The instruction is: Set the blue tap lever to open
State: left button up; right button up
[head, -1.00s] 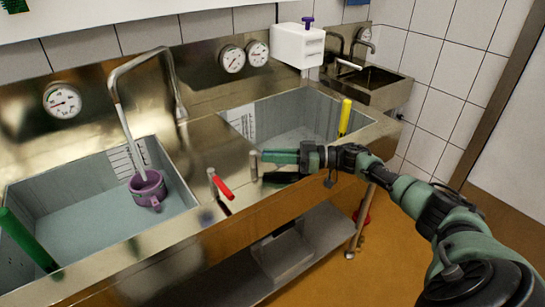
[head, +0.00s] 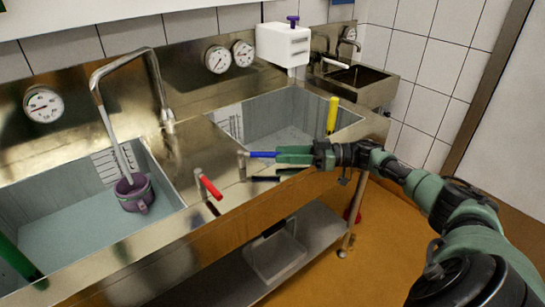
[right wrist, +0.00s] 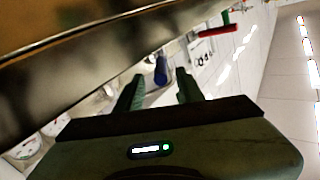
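The blue tap lever (head: 263,154) sticks out to the right from a short metal post (head: 242,165) on the steel counter, in front of the right basin. My right gripper (head: 285,154) is just to the right of the lever's free end, at about its height. In the right wrist view the blue lever (right wrist: 160,70) shows end-on ahead, between the two separated fingertips (right wrist: 160,85). The gripper is open with nothing held; I cannot tell whether a finger touches the lever. My left gripper is not in view.
A red lever (head: 210,187) stands on the counter left of the blue one. A yellow handle (head: 332,114) rises at the right basin (head: 270,115). A purple mug-like vessel (head: 135,194) is in the left basin under the spout. Open floor lies in front.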

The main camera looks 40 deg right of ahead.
jog(key=shift+s+d, duration=0.2)
jog(key=shift+d, duration=0.05)
jog(key=shift+c, duration=0.4)
